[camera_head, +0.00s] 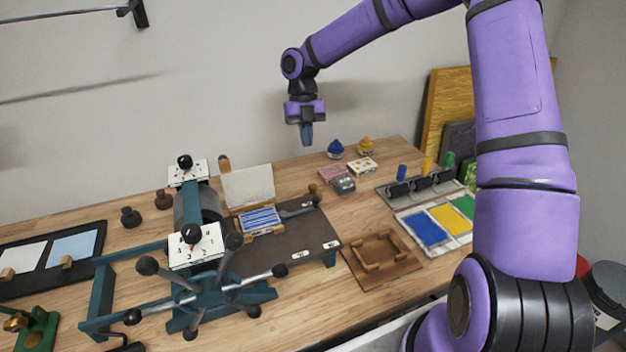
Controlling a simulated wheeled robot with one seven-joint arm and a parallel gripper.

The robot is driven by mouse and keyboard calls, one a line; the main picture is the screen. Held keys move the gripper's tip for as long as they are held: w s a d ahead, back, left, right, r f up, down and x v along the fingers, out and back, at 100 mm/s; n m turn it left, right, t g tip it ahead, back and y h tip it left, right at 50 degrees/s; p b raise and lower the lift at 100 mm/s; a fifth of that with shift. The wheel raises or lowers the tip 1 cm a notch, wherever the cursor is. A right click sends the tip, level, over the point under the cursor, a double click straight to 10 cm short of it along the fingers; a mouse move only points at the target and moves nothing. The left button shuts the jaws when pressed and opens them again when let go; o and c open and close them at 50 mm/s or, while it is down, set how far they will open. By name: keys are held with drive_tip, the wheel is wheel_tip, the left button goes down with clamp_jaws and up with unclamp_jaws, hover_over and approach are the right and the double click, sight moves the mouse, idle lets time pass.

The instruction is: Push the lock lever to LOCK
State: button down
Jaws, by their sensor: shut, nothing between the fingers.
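My gripper (306,137) hangs above the back of the table, fingers pointing down. Its fingers are together and empty, apart from everything on the table. The printing press (200,290) stands at left centre, with a dark flat bed (285,250) reaching right. A dark bar (297,211) with a brown knob (313,190) lies by the bed's back right; it may be the lock lever, but I cannot tell. Small white labels (330,244) sit on the bed's front right part, too small to read. My gripper is above and behind the bed.
The press has a spoked handwheel (212,287) in front and dial plates (195,246) on top. A raised pale panel (248,185) stands behind a blue-striped block (260,219). A wooden frame (380,252) and colour tray (437,228) lie right. Small jars (335,149) stand at the back.

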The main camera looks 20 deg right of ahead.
drive_tip(key=s+f, duration=0.2)
drive_tip(key=f, duration=0.1)
drive_tip(key=s+f, duration=0.2)
drive_tip(key=f, duration=0.1)
drive_tip(key=s+a+f, duration=0.1)
drive_tip(key=s+f, duration=0.1)
drive_tip(key=f, duration=0.1)
drive_tip(key=shift+s+f, duration=0.3)
drive_tip(key=shift+s, duration=0.05)
drive_tip(key=shift+s+a, duration=0.15)
drive_tip(key=shift+s, duration=0.2)
drive_tip(key=shift+s, duration=0.1)
drive_tip(key=shift+s+m, duration=0.2)
drive_tip(key=shift+m, duration=0.2)
